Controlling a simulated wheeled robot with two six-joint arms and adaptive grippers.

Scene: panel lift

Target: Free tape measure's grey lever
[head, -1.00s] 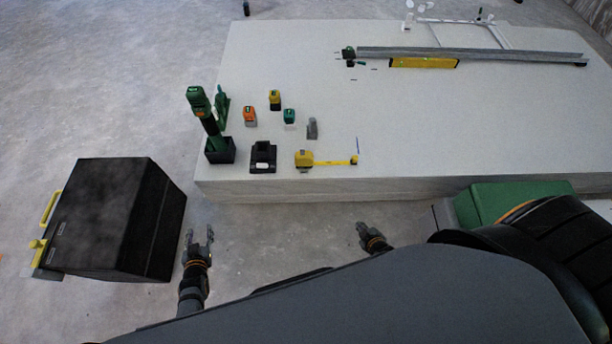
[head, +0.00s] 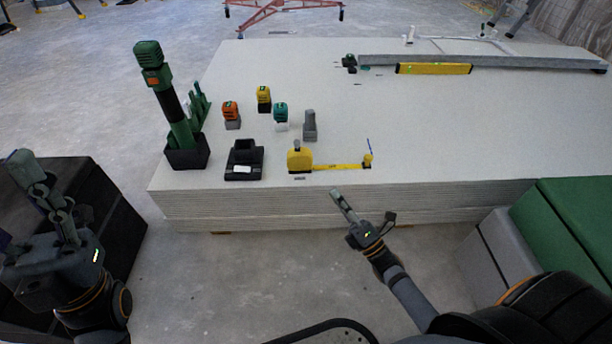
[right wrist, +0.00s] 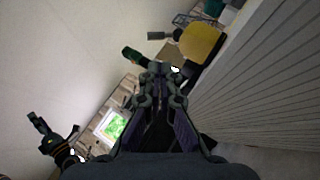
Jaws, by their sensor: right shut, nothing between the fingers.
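The yellow tape measure (head: 301,161) stands near the front edge of the panel stack, with its yellow tape (head: 338,167) drawn out to the right. A small grey piece (head: 297,144) shows at its top; I cannot tell if this is the lever. A yellow shape (right wrist: 201,42) in the right wrist view looks like the same tool. My right gripper (head: 335,194) is shut and empty in front of the stack, below and right of the tape measure, apart from it. It also shows in the right wrist view (right wrist: 160,78). My left gripper (head: 24,156) is far left, its fingers overlapping in view.
The pale panel stack (head: 420,130) fills the middle. A black holder (head: 244,172) and a green-black tool (head: 170,100) stand left of the tape measure. Several small coloured blocks stand behind. A black case (head: 110,215) is beside my left arm; a green-topped box (head: 575,215) is at right.

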